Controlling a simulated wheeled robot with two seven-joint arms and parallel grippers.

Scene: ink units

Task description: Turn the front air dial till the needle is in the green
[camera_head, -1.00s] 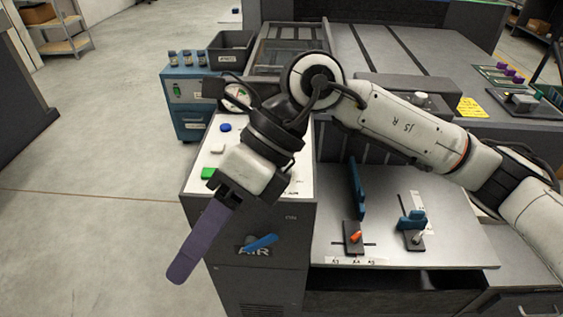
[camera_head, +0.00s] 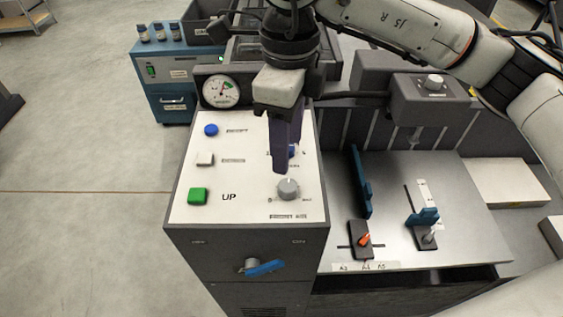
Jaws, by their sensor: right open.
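A round grey dial (camera_head: 288,189) with a pale pointer mark sits near the front right of the white control panel (camera_head: 243,206). A blue knob (camera_head: 292,152) behind it is mostly hidden by my fingers. The round gauge (camera_head: 221,91) stands at the panel's back edge. Its face has coloured marks and a dark needle, too small to tell whether the needle is in the green. My right gripper (camera_head: 284,168) is open and empty, its purple fingers pointing down just above and behind the grey dial. Contact cannot be told. My left gripper is out of view.
Blue (camera_head: 211,130), white (camera_head: 205,159) and green (camera_head: 197,196) buttons line the panel's left side. A blue lever (camera_head: 265,268) juts from the cabinet front. A metal tray with blue guides (camera_head: 361,185) lies to the right.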

